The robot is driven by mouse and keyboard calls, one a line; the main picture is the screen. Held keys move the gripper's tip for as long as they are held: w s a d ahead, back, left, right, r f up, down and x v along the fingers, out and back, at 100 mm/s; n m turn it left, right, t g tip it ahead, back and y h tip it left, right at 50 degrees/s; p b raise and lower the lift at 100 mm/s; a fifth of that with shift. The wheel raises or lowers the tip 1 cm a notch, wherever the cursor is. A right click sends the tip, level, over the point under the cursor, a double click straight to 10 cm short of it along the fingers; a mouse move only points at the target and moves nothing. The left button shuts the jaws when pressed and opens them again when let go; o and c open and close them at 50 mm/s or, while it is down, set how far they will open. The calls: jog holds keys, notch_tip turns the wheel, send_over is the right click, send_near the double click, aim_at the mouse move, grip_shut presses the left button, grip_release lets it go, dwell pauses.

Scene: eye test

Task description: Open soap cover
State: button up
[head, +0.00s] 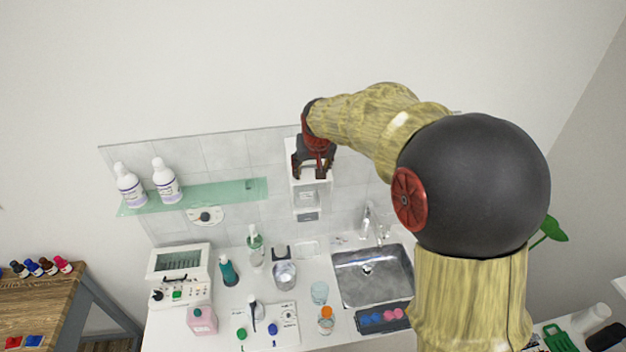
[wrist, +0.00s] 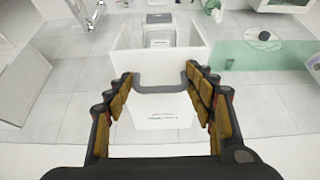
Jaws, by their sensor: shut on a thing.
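The soap dispenser (head: 307,197) is a tall white unit on the tiled wall, left of the sink. My gripper (head: 309,176) is at its upper part, fingers pointing down. In the wrist view my gripper (wrist: 159,80) has its brown-padded fingers on the left and right of the white soap cover (wrist: 160,108), which bears a small dark mark, and is shut on it. A grey rim runs along the cover's far edge. Beyond it is the white dispenser body (wrist: 193,45), box-like, with a grey part inside. The cover's exact angle is hard to tell.
A green glass shelf (head: 220,191) with two white bottles is on the wall to the left. Below are a counter with bottles and cups, a white device (head: 180,276) and a metal sink (head: 375,275) with a tap. Wall above is clear.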

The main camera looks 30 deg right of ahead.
jog(key=shift+w+d+r, duration=0.1)
jog(key=shift+w+r, duration=0.25)
jog(key=shift+r, duration=0.25)
jog(key=shift+w+d+r, duration=0.1)
jog(key=shift+w+r, duration=0.25)
jog(key=shift+r, duration=0.25)
jog(key=o, duration=1.2)
jog(key=shift+o, duration=0.6)
jog(key=shift+w+d+f, duration=0.1)
jog(key=shift+w+f, duration=0.3)
jog(key=shift+w, duration=0.1)
jog(key=shift+s+r, duration=0.1)
jog(key=shift+s, duration=0.2)
jog(key=shift+s+r, duration=0.1)
jog(key=shift+r, duration=0.4)
jog(key=v, duration=1.1)
jog(key=shift+s, duration=0.1)
